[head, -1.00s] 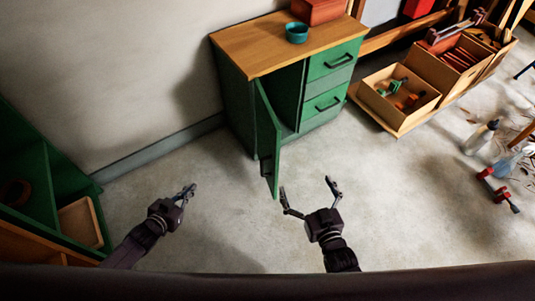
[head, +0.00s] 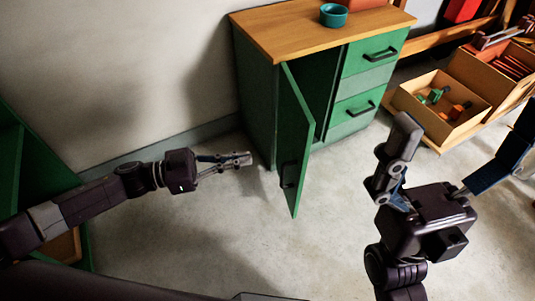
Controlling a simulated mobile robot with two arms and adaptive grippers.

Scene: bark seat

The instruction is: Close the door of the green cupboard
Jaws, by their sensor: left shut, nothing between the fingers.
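The green cupboard (head: 257,105) stands against the wall, with a wooden top. Its door (head: 298,135) is hinged on the left side and stands open, swung out towards me, with a dark handle (head: 289,174) low on its outer left face. The dark inside shows between the door and the drawers. My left gripper (head: 248,158) is shut and empty, to the left of the door and apart from it, pointing right towards the door's outer side. My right gripper (head: 462,150) is open and empty, to the right of the door, in front of the drawers' right side.
A teal bowl (head: 334,15) stands on the cupboard's top. Two drawers (head: 372,55) on the right side are shut. Wooden boxes (head: 440,115) with tools stand at the right. Green shelving (head: 38,165) is at the left. The floor in front of the door is clear.

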